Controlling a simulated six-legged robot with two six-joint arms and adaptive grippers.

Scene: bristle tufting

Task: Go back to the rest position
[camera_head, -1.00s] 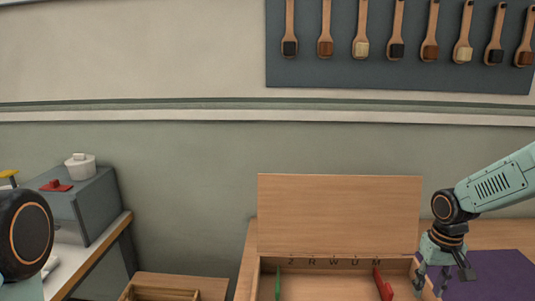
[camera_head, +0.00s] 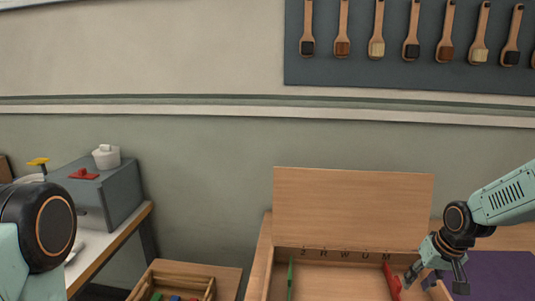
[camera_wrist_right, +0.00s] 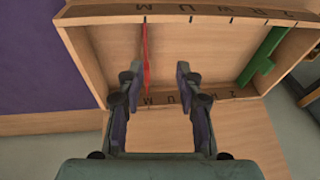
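My right gripper (camera_head: 436,280) is above the right end of an open wooden box (camera_head: 335,284) with letters along its back edge. In the right wrist view, the right gripper (camera_wrist_right: 155,78) has its two fingers apart with nothing clamped between them. A red piece (camera_head: 393,281) stands in the box near the right gripper, and a green piece (camera_head: 290,279) stands at its left end. The red piece also shows in the right wrist view (camera_wrist_right: 146,58), close to one finger, with the green piece (camera_wrist_right: 263,56) farther right. Part of my left arm shows at the left, but its gripper is out of view.
A purple mat (camera_head: 500,276) lies right of the box. A wooden tray (camera_head: 210,290) with coloured pieces stands left of it. A side table holds a grey box (camera_head: 112,194) with a white pot (camera_head: 106,156). Brushes hang on a dark wall panel (camera_head: 430,72).

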